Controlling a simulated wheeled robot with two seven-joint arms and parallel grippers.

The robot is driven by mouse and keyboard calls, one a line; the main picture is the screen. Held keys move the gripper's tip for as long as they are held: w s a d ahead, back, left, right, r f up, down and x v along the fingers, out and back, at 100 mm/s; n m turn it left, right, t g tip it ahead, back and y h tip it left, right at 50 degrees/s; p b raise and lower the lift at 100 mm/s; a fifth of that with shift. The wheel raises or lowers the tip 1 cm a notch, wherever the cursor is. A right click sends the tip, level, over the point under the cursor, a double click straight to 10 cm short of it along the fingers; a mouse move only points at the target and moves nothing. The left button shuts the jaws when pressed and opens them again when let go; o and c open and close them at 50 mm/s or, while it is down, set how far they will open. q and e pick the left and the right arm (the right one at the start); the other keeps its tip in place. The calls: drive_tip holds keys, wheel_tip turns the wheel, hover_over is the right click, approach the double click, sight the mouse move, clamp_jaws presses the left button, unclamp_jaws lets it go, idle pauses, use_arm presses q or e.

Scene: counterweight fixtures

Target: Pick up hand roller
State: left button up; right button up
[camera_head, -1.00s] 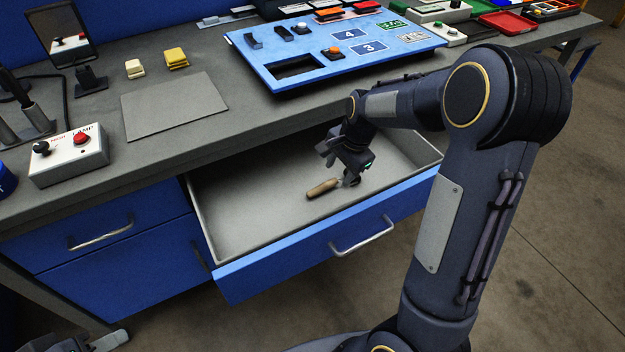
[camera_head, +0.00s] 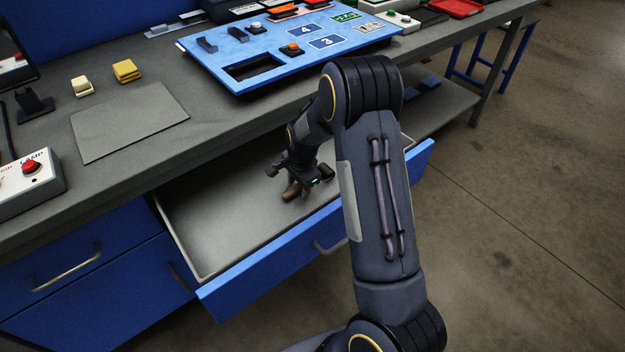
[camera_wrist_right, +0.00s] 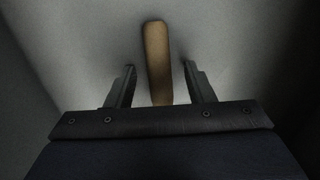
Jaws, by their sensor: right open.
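In the right wrist view the handle (camera_wrist_right: 157,58) points away between the two fingers. My right gripper (camera_head: 299,188) is down in the drawer over the roller. It is open, with a gap on each side of the handle in the right wrist view (camera_wrist_right: 160,84). The roller's head is not visible there. My left gripper is not in view.
The drawer's blue front (camera_head: 268,262) and grey side walls surround the gripper. The workbench top (camera_head: 205,140) overhangs the back of the drawer. A blue panel (camera_head: 290,50) and a grey mat (camera_head: 128,120) lie on the bench. The drawer's left part is empty.

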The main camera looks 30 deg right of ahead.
clamp_jaws()
idle(0.3)
wheel_tip(320, 180, up, 10)
drive_tip(key=p, duration=0.1)
idle(0.3)
drive_tip(key=c, duration=0.7)
unclamp_jaws()
clamp_jaws()
